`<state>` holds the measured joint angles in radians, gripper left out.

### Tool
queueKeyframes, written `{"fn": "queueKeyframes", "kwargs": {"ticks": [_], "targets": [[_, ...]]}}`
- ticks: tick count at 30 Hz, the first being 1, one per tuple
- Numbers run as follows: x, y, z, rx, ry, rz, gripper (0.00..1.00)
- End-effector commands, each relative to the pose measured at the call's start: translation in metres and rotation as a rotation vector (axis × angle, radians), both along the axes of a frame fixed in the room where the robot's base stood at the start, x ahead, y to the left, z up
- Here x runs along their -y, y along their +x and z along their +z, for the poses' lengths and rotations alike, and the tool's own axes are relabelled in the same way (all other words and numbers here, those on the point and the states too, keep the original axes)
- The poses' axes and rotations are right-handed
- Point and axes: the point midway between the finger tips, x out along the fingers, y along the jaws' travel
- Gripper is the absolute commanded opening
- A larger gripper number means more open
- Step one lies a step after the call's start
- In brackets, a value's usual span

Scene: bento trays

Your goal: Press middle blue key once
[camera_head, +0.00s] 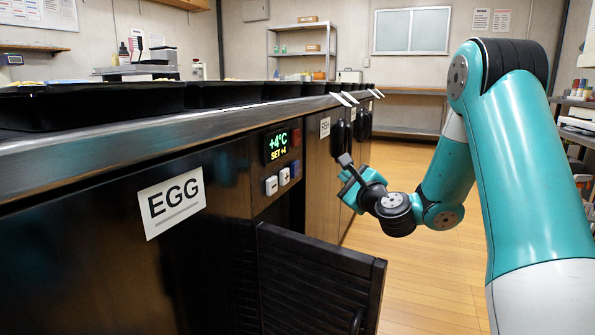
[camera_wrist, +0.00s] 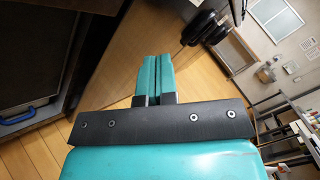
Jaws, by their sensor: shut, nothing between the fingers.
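The control panel (camera_head: 280,160) sits on the dark counter front, with a lit display (camera_head: 281,147) reading +4°C and SET +4. Below it is a row of small keys: a pale key (camera_head: 271,186) at left, a bluish key (camera_head: 284,177) in the middle, and a darker key (camera_head: 295,170) at right. My gripper (camera_head: 346,186) is to the right of the panel, apart from the keys. In the wrist view its teal fingers (camera_wrist: 157,75) are together and empty. The keys are not visible in the wrist view.
A black louvred door (camera_head: 318,280) stands open below the panel, jutting out. An EGG label (camera_head: 171,202) is on the counter front, and black trays (camera_head: 90,104) line the top. Dark handles (camera_head: 360,125) stick out further along. The wooden floor (camera_head: 425,275) is clear.

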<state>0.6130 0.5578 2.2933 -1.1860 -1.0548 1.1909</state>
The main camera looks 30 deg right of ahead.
Motion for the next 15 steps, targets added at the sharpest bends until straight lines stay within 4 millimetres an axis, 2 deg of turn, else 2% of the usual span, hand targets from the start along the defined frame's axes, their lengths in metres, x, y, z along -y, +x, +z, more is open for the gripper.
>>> {"fn": "queueKeyframes", "kwargs": {"ticks": [5,15], "targets": [[-0.008,0.009,0.003,-0.002,0.000,0.004,0.00],[-0.038,0.047,0.007,-0.004,0.000,0.006,0.00]]}}
